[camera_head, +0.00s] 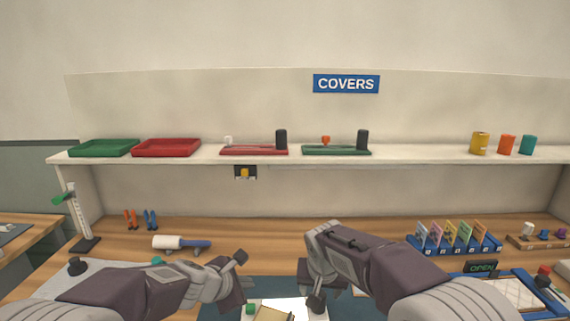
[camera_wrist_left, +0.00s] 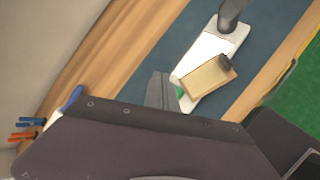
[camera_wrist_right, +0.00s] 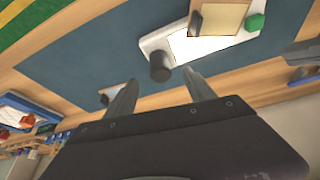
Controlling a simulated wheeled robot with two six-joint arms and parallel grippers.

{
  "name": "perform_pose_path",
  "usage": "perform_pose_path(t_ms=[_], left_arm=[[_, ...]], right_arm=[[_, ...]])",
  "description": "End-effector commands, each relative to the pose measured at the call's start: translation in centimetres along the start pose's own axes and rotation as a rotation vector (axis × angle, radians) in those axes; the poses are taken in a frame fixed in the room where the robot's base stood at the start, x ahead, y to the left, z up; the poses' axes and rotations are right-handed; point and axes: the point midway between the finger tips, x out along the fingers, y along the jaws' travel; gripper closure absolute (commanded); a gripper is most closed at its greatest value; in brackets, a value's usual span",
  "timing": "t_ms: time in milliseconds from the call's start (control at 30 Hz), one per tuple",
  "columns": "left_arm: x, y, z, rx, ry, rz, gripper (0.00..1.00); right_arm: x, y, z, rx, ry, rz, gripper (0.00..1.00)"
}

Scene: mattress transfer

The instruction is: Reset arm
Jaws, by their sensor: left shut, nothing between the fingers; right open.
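My left gripper (camera_head: 236,280) is over the near middle of the wooden bench. In the left wrist view its fingers (camera_wrist_left: 161,90) are closed together with nothing between them. My right gripper (camera_head: 316,288) is close to its right, pointing down. In the right wrist view its two fingers (camera_wrist_right: 161,94) are spread apart and empty. A white device with a bright panel (camera_wrist_left: 204,53) lies below on a dark blue mat (camera_wrist_left: 150,60). A tan clipboard-like board (camera_wrist_left: 206,78) lies partly over the device, with a small green part beside it.
A shelf (camera_head: 420,154) crosses above the bench with red and green trays and several coloured cups. A white roller with a blue handle (camera_head: 182,243) lies left on the bench. A blue rack of coloured cards (camera_head: 455,242) stands at right. Bare wood (camera_head: 260,225) is between.

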Motion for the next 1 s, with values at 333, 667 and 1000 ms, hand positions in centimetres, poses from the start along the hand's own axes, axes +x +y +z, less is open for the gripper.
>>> perform_pose_path(t_ms=[333,667,1000], left_arm=[[0.0,0.0,0.0,0.000,0.000,0.000,1.00],[-3.6,-2.6,-1.5,0.207,0.066,-0.098,1.00],[-10.6,-16.6,-13.5,1.609,-0.021,-0.745,1.00]], right_arm=[[-4.4,0.0,0.0,-0.001,0.000,0.000,0.37],[-5.0,8.3,3.9,0.152,-0.120,0.072,0.37],[-0.9,12.1,21.3,-0.016,-0.337,-0.021,0.37]])
